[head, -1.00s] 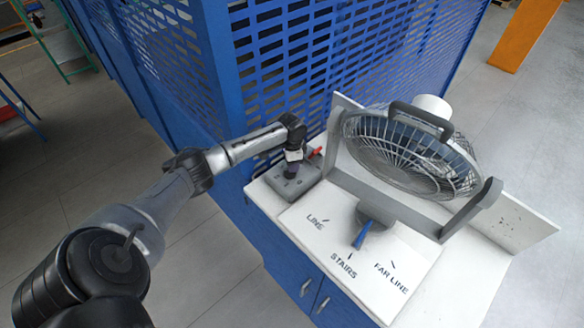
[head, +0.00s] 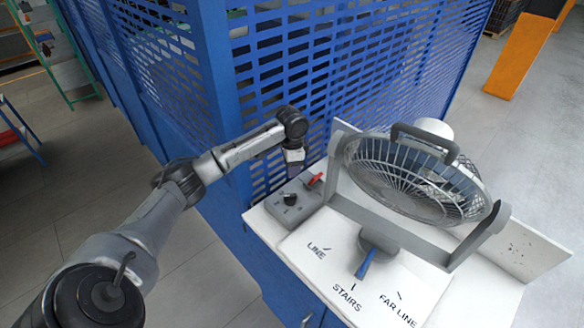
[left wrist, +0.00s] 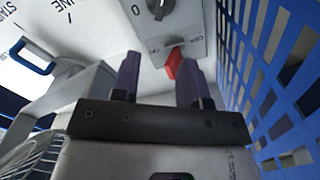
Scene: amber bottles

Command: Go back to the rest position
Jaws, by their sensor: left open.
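My left gripper (head: 293,168) is raised above a grey control box (head: 305,207), apart from it. In the left wrist view its two dark fingers (left wrist: 160,78) are spread, with nothing held. The box has a black knob (head: 290,199) and a red switch (head: 315,179). In the left wrist view the red switch (left wrist: 174,62) shows between the fingers from this angle, and the knob (left wrist: 159,7) is at the top edge. My right gripper is not in view.
A caged fan (head: 415,178) in a grey yoke stands beside the box on a white top (head: 305,250). Its blue pointer (head: 365,264) points roughly towards STAIRS. A blue perforated enclosure (head: 300,75) stands close behind the gripper. The floor (head: 70,225) at the left is open.

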